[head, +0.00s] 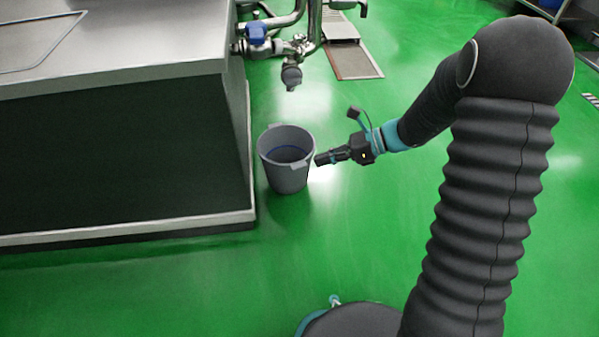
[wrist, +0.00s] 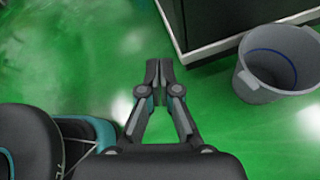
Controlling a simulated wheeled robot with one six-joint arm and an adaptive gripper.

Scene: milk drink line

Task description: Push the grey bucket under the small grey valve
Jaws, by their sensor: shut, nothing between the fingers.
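The grey bucket (head: 287,175) stands upright on the green floor, beside the right end of the steel-topped counter. It has a blue line inside and looks empty. The small grey valve (head: 291,77) hangs on pipework behind and above the bucket in the head view. My gripper (head: 318,160) is shut and empty, just right of the bucket near its rim. I cannot tell from the head view whether it touches. In the wrist view the closed fingers (wrist: 158,64) point down the picture's middle, and the bucket (wrist: 280,62) is to their right, apart from them.
The counter (head: 120,150) with a dark side panel stands left of the bucket. A blue-handled valve (head: 256,32) sits on the pipes above. A floor drain (head: 354,60) lies behind.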

